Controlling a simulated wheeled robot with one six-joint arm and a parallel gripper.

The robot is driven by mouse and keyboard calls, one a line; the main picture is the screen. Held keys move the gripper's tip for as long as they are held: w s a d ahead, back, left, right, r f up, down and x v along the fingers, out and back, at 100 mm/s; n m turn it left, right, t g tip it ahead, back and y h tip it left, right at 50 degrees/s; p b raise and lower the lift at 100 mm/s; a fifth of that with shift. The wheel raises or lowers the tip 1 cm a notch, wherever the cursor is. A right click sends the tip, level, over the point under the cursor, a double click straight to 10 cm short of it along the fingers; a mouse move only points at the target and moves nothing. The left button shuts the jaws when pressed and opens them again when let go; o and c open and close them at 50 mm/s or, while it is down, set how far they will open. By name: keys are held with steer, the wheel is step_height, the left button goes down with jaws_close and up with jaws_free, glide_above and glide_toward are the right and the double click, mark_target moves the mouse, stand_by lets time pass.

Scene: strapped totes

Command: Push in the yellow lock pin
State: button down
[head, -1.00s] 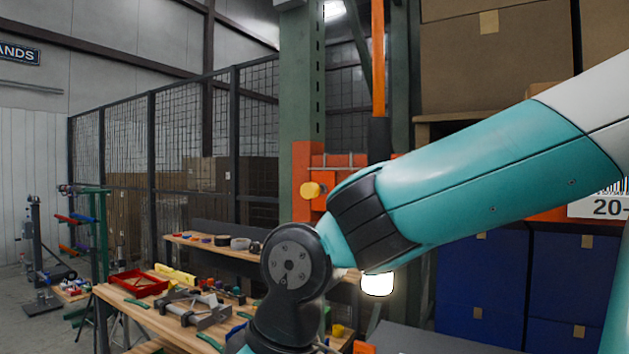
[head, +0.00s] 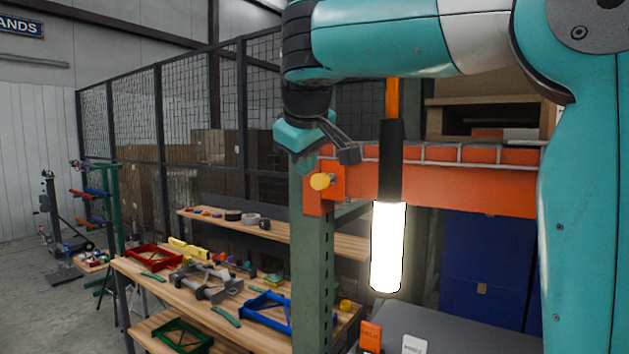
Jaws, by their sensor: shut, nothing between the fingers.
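The yellow lock pin (head: 320,181) sticks out of the orange end bracket (head: 313,198) where the orange beam (head: 440,181) meets the green rack upright (head: 308,260). Its round head stands clear of the bracket face, with a short shank showing behind it. My gripper (head: 350,156) is shut and empty, just above and to the right of the pin in the picture. I see a gap between the fingertips and the pin head; the depth between them is hard to tell.
A lit white lamp (head: 388,248) hangs right of the upright. A workbench (head: 150,275) with red, blue and green trays and tools stands lower left. A wire mesh fence (head: 180,110) is behind. Blue boxes (head: 485,250) sit under the beam.

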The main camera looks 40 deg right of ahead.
mark_target(315, 176)
steer(key=shift+w+d+f+p, duration=0.35)
steer(key=shift+w+d+f, duration=0.25)
steer(key=shift+d, duration=0.25)
steer(key=shift+w+d+f+p, duration=0.4)
steer(key=shift+w+d+f, duration=0.15)
steer(key=shift+d, duration=0.3)
steer(key=shift+w+d+f+p, duration=0.35)
steer(key=shift+w+d+f, duration=0.25)
steer(key=shift+d, duration=0.25)
